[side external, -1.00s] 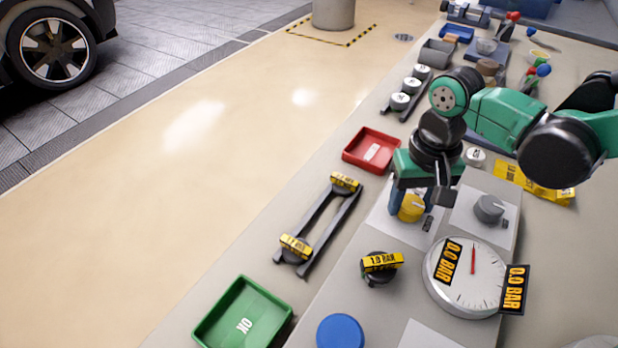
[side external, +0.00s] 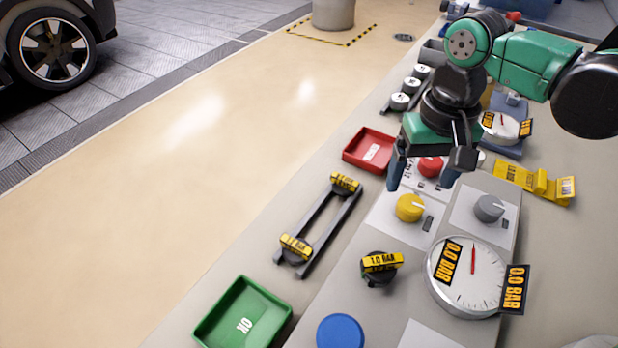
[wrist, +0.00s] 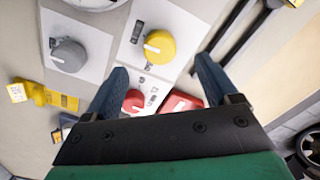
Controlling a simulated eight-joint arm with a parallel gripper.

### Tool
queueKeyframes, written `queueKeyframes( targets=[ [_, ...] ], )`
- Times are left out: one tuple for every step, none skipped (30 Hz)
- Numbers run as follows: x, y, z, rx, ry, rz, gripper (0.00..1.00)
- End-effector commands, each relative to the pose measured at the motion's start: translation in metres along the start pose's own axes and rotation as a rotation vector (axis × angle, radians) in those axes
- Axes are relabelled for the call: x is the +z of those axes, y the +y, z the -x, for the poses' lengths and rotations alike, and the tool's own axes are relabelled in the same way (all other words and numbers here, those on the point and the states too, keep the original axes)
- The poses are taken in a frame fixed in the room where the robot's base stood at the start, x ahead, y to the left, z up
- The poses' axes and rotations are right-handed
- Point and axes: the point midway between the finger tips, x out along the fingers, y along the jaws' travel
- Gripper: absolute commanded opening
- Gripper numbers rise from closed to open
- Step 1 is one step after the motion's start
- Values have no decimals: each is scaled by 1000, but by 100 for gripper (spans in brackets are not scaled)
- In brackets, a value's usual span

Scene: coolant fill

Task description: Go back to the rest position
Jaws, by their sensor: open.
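My gripper (side external: 421,180) is open and empty. It hangs above the control panel, higher than the yellow knob (side external: 410,208) and clear of it. In the wrist view my two blue fingers stand apart (wrist: 158,82), with the yellow knob (wrist: 159,46) beyond the tips. A red knob (wrist: 134,100) shows between the fingers there, and it also shows between them in the side view (side external: 430,167). The grey knob (side external: 489,208) sits to the right of the yellow one, and also shows in the wrist view (wrist: 69,56).
A large gauge (side external: 466,277) reading 0.0 BAR stands at the front right. A 1.0 BAR cap (side external: 380,268), a black rack (side external: 322,228), a red tray (side external: 370,138), a green OK tray (side external: 222,325) and a blue disc (side external: 340,331) lie around. A yellow label strip (side external: 530,180) lies right.

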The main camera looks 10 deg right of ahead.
Motion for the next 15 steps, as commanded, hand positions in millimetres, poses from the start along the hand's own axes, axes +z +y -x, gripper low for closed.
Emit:
queueKeyframes(
  targets=[
    [0, 0, 3, 0, 0, 0, 80],
    [0, 0, 4, 0, 0, 0, 80],
    [0, 0, 5, 0, 0, 0, 80],
    [0, 0, 6, 0, 0, 0, 80],
    [0, 0, 6, 0, 0, 0, 80],
    [0, 0, 6, 0, 0, 0, 80],
    [0, 0, 6, 0, 0, 0, 80],
    [0, 0, 6, 0, 0, 0, 80],
    [0, 0, 6, 0, 0, 0, 80],
    [0, 0, 6, 0, 0, 0, 80],
    [0, 0, 6, 0, 0, 0, 80],
    [0, 1, 6, -1, 2, 0, 80],
    [0, 2, 7, -4, 6, 1, 80],
    [0, 4, 8, -8, 12, 2, 80],
    [-1, 9, 10, -17, 26, 4, 80]
  ],
)
